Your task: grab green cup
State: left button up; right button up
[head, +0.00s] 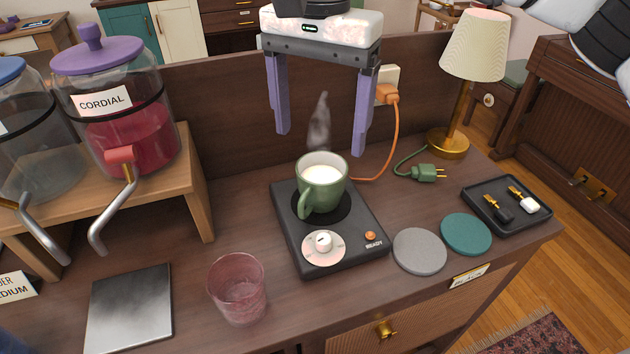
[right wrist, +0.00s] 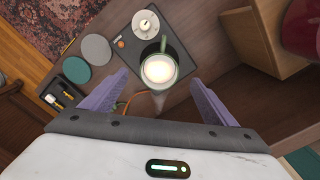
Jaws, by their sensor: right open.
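The green cup (head: 322,185) stands upright on a black warmer plate (head: 362,232), filled with a white liquid and steaming. Its handle faces the front left in the head view. In the right wrist view the cup (right wrist: 159,71) shows from above, beyond and between my fingertips. My right gripper (head: 320,142) is open and empty, above and behind the cup, with its two purple fingers pointing down; it also shows in the right wrist view (right wrist: 160,92). The fingers appear apart from the cup. My left gripper is not in view.
A pink glass (head: 237,289) stands front left of the warmer. Two coasters (head: 420,250) and a black tray (head: 506,203) lie to the right. A lamp (head: 465,80) stands behind them. Drink dispensers (head: 115,95) on a wooden stand are left. An orange cord (head: 388,140) runs behind the cup.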

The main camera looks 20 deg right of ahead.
aim_at(319, 172)
jog(key=shift+w+d+f, duration=0.1)
jog(key=shift+d+f, duration=0.05)
jog(key=shift+f, duration=4.6)
jog(key=c, duration=1.3)
jog(key=shift+c, duration=1)
jog(key=shift+r, duration=0.25)
